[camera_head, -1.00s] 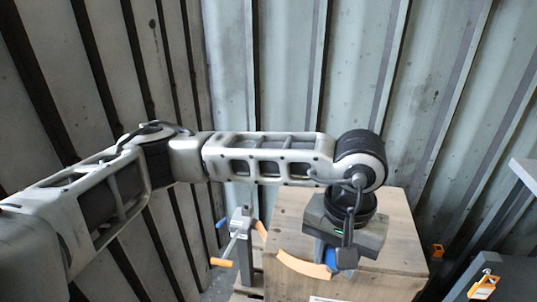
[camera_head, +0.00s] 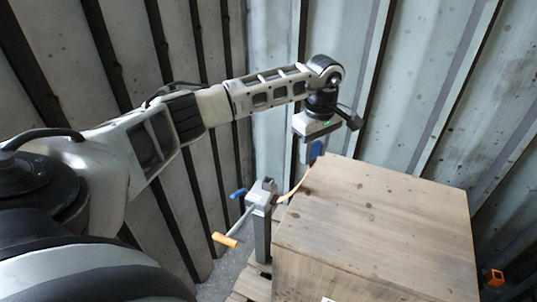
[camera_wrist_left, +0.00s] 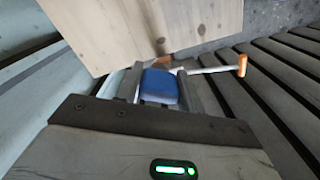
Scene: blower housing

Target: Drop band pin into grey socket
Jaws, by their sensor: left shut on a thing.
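My left gripper (camera_head: 314,158) is shut on a blue piece (camera_head: 317,149), above the far left edge of the wooden crate. A thin orange curved band (camera_head: 295,187) hangs below the gripper, reaching down left toward the grey post (camera_head: 262,225). The wrist view shows the blue piece (camera_wrist_left: 159,86) between the two fingers, with a small orange-brown bit (camera_wrist_left: 162,61) just beyond. The grey post has a head (camera_head: 262,190), a blue grip (camera_head: 238,193) and a lever with an orange handle (camera_head: 226,240). I cannot make out a socket opening or the pin's tip. My right gripper is not in view.
The wooden crate (camera_head: 385,215) stands right of the post, its top mostly clear. Ribbed metal walls (camera_head: 400,80) close in behind and at left. An orange padlock-like item (camera_head: 495,278) is at the lower right.

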